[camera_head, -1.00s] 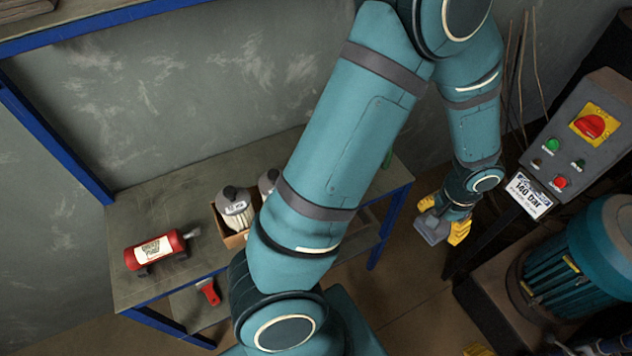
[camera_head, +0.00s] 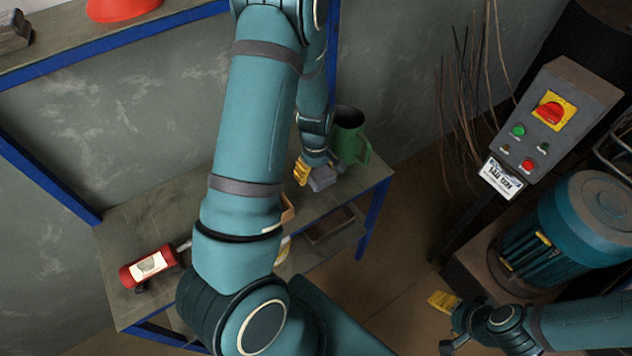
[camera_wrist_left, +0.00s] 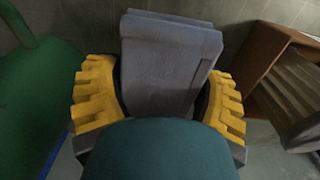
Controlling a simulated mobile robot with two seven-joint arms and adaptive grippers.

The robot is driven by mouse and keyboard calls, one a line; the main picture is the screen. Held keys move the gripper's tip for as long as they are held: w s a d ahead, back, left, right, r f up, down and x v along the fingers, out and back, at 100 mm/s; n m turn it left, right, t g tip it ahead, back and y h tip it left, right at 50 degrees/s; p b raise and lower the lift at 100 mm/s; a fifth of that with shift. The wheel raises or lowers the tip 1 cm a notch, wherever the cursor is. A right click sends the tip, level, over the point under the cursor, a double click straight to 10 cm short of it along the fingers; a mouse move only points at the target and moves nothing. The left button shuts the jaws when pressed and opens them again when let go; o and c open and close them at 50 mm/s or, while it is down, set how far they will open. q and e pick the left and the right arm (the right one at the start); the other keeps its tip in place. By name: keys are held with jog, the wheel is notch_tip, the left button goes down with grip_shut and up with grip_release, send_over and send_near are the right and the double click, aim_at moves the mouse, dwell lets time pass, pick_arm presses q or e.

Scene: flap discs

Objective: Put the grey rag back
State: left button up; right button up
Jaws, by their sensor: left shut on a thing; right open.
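The grey rag (camera_head: 321,179) is a folded grey block in the head view, held in my left gripper (camera_head: 311,172) over the right part of the workbench, close to a green can. In the left wrist view the rag (camera_wrist_left: 165,65) stands between the yellow fingers of my left gripper (camera_wrist_left: 160,100), which are shut on it. I cannot tell whether the rag touches the bench top. My right gripper (camera_head: 446,322) is open and empty at the lower right, low in front of the motor; part of it is hidden by its own wrist.
The green can (camera_head: 350,142) stands at the bench's right end and shows at left in the wrist view. A wooden box (camera_head: 287,209) is mostly behind my arm. A red bottle (camera_head: 149,265) lies at the left of the workbench (camera_head: 150,210). A control box (camera_head: 545,125) stands right.

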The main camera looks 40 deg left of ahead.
pick_arm(q)
jog(key=shift+f+b, duration=0.5)
jog(key=shift+f, duration=1.9)
jog(key=shift+r, duration=0.1)
jog(key=shift+f, duration=0.2)
jog(key=o, duration=1)
jog(key=shift+c, duration=0.2)
jog(key=shift+r, duration=0.2)
